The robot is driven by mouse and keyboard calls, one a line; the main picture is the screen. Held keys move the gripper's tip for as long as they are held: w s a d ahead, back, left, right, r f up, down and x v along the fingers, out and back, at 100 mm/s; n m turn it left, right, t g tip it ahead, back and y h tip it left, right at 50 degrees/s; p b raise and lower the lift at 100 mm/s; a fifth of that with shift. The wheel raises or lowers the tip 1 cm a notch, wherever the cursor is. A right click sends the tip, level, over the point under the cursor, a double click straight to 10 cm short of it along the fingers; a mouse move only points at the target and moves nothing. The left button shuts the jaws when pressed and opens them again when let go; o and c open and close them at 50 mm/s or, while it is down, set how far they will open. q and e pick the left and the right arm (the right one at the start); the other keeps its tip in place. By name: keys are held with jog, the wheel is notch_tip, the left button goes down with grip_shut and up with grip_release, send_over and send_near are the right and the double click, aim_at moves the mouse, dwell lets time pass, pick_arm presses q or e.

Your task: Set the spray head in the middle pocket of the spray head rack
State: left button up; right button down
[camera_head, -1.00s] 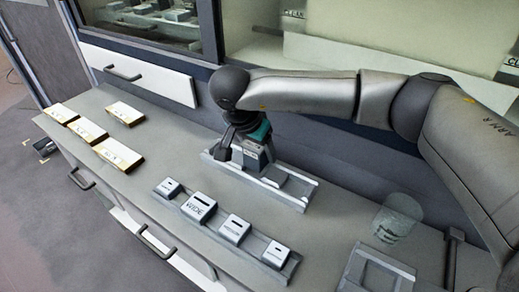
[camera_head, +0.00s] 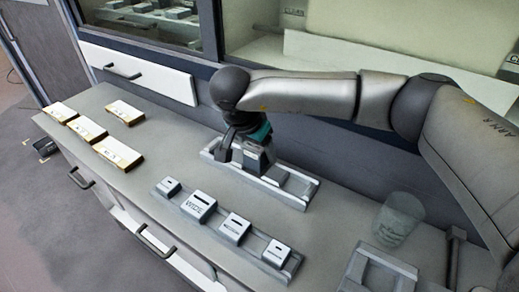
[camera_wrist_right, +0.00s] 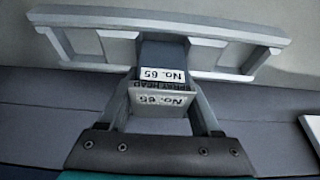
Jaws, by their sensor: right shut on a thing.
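The spray head is a dark block with white "No. 65" labels (camera_wrist_right: 160,99), between the fingers of my right gripper (camera_wrist_right: 160,115) in the right wrist view. In the head view the spray head (camera_head: 255,160) shows under the gripper, over the light grey spray head rack (camera_head: 301,191). In the wrist view the rack (camera_wrist_right: 225,18) runs across the top. Its left and right pockets look empty. The spray head covers the middle one. I cannot tell whether it touches the pocket floor. My left gripper is not in view.
A second rack (camera_head: 157,192) holds several grey blocks, one marked WIDE (camera_head: 199,207), in front. Several yellow-edged white boxes (camera_head: 118,152) lie at the left. A clear cup (camera_head: 399,220) and a grey tray (camera_head: 378,272) stand at the right. A wall rises behind the rack.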

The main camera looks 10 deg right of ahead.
jog(key=shift+f, duration=0.3)
jog(key=shift+c, duration=0.3)
grip_release()
jog(key=shift+f, duration=0.1)
jog(key=shift+o, duration=0.3)
jog(key=shift+s+d+f, duration=0.1)
jog(key=shift+f, duration=0.1)
jog(key=shift+r, duration=0.1)
jog(key=p+v, duration=0.1)
jog(key=v, duration=1.4)
jog(key=shift+a+r, duration=0.25)
jog(key=shift+r, duration=0.1)
